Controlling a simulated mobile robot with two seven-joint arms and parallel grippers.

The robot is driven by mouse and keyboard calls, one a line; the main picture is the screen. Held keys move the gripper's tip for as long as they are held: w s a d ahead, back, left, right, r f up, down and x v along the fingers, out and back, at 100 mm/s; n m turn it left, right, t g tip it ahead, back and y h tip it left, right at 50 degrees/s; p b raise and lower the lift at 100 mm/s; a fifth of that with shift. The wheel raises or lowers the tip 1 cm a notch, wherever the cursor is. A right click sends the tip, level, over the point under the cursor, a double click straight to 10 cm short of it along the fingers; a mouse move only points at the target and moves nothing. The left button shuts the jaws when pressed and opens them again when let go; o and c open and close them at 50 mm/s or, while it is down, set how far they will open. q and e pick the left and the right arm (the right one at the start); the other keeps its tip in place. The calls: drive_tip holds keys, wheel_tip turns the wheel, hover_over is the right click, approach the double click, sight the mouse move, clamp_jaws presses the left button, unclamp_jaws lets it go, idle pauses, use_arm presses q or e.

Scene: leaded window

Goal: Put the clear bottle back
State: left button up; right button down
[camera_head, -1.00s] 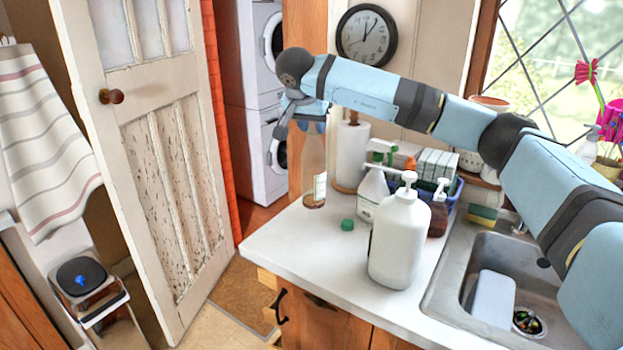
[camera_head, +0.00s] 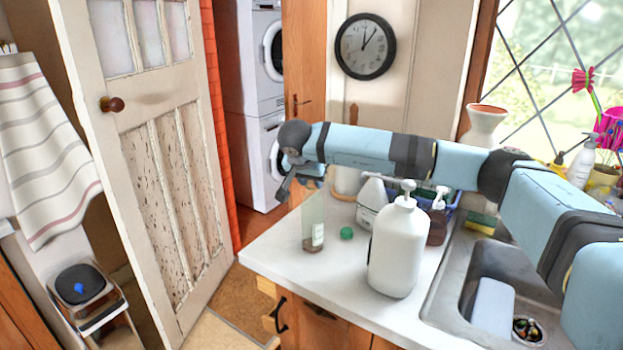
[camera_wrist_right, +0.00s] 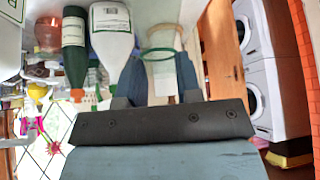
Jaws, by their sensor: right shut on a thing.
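The clear bottle (camera_head: 313,222) stands about upright at the left end of the white counter, with a pale label low on its side. I cannot tell whether the bottle's base touches the counter. In the right wrist view, the clear bottle (camera_wrist_right: 163,72) shows between the two fingers of the right gripper (camera_wrist_right: 161,85). My left gripper is not in view.
A large white pump bottle (camera_head: 398,245), a white spray bottle (camera_head: 371,203) and a brown pump bottle (camera_head: 438,222) stand further right, before the sink (camera_head: 500,265). The counter's front left is clear.

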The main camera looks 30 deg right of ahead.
drive_tip(key=c, duration=0.8)
unclamp_jaws()
drive_tip(key=shift+f, duration=0.1)
drive_tip(key=shift+r, duration=0.25)
drive_tip(key=v, duration=1.2)
drive_tip(key=shift+b, duration=0.3)
drive_tip(key=shift+f, duration=0.1)
